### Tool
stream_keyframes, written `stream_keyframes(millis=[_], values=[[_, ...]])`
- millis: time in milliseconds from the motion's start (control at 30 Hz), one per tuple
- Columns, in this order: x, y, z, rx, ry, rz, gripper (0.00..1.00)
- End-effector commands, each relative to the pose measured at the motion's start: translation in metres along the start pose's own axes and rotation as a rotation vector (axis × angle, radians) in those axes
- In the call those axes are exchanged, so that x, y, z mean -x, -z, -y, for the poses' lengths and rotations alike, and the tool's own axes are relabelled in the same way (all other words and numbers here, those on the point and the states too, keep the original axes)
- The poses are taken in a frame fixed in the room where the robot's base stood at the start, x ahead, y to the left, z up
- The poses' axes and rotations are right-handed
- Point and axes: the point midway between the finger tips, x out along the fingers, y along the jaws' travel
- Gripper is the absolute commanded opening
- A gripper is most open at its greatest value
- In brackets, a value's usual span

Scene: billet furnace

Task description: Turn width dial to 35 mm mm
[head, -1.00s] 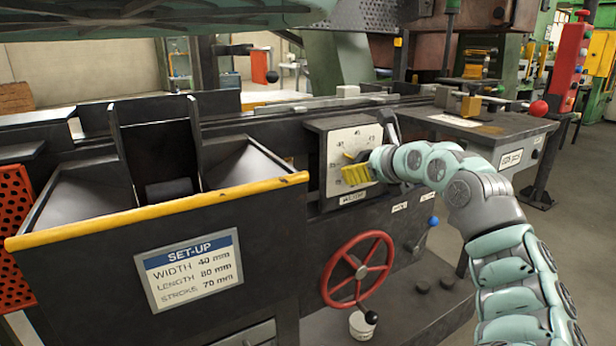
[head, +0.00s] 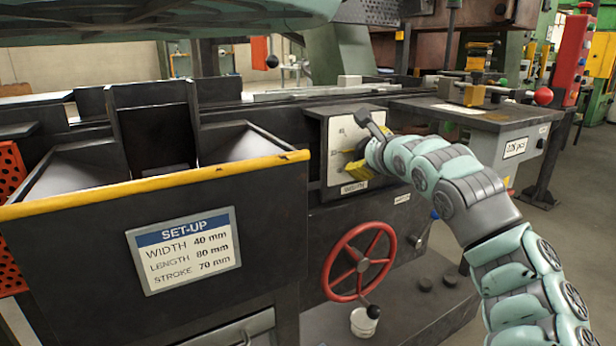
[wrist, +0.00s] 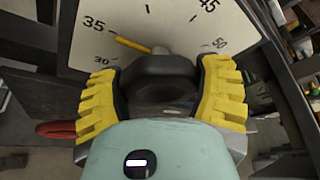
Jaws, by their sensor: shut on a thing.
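The width dial's pale plate (head: 343,128) is on the front of the dark machine, partly hidden by my gripper in the head view. The wrist view shows the scale plate (wrist: 180,18) with 30, 35, 45 and 50. A yellow pointer (wrist: 133,45) points left, its tip close to the 35 mark. The black dial knob (wrist: 158,70) sits between the yellow ridged pads of my gripper (wrist: 157,78), which is shut on it. In the head view my gripper (head: 362,160) is at the plate's lower right.
A SET-UP sign (head: 184,250) reads width 40 mm, length 80 mm, stroke 70 mm. A red handwheel (head: 359,262) is below the dial. A yellow-edged hopper (head: 160,182) is to the left, and a grey table (head: 480,115) to the right.

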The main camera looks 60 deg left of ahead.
Motion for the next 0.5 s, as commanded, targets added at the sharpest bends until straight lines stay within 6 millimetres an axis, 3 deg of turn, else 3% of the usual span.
stream_keyframes(millis=[300,333,500], values=[[0.0006,-0.0031,0.0014,0.003,0.004,0.008,0.33],[0.0006,-0.0030,0.0015,0.003,0.004,0.008,0.73],[0.0005,-0.0017,0.0012,0.002,0.003,0.004,0.90]])
